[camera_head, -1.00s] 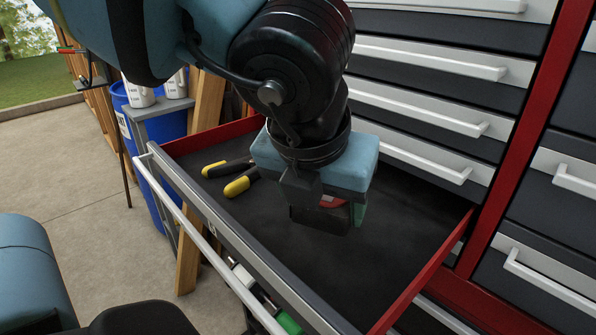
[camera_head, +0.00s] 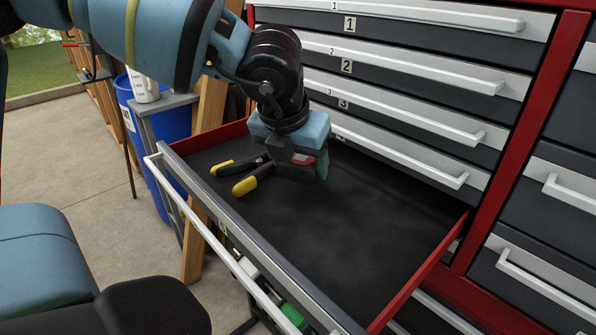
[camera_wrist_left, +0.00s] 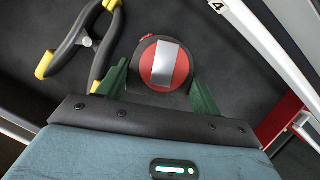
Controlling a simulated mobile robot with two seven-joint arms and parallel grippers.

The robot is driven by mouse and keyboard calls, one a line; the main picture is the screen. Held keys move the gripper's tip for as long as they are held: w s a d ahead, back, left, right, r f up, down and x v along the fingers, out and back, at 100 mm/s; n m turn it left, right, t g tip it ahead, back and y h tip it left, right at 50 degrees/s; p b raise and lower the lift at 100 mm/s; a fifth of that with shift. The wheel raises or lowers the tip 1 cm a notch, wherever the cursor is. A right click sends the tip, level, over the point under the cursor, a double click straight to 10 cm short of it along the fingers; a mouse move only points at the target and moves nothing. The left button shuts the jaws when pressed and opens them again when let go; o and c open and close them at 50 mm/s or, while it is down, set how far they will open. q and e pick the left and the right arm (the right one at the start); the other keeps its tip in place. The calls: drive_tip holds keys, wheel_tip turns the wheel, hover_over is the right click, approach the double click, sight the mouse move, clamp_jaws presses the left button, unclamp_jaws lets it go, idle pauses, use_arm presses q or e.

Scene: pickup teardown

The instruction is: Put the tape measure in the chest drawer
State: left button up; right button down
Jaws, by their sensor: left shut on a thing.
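My left gripper (camera_head: 302,168) is inside the open chest drawer (camera_head: 425,282), near its back left part, pointing down. In the left wrist view its green fingers (camera_wrist_left: 160,90) stand on both sides of the tape measure (camera_wrist_left: 146,62), which is round, red and black with a grey strip. The gripper is shut on the tape measure. My right gripper does not show.
Pliers with yellow-tipped black handles (camera_head: 254,179) lie in the drawer just left of my gripper; they also show in the left wrist view (camera_wrist_left: 70,42). The drawer's middle and right floor is bare. Closed drawers with white handles (camera_head: 410,115) rise behind. A blue bin (camera_head: 170,120) stands at left.

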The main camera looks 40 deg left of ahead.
sight(299, 176)
use_arm(q)
drive_tip(key=shift+f, duration=1.4)
drive_tip(key=shift+f, duration=0.2)
drive_tip(key=o, duration=1.2)
drive_tip(key=shift+c, duration=0.2)
drive_tip(key=shift+s+r, duration=0.1)
drive_tip(key=shift+r, duration=0.2)
drive_tip(key=v, duration=1.2)
drive_tip(key=shift+p, duration=0.35)
drive_tip(key=shift+d, duration=0.1)
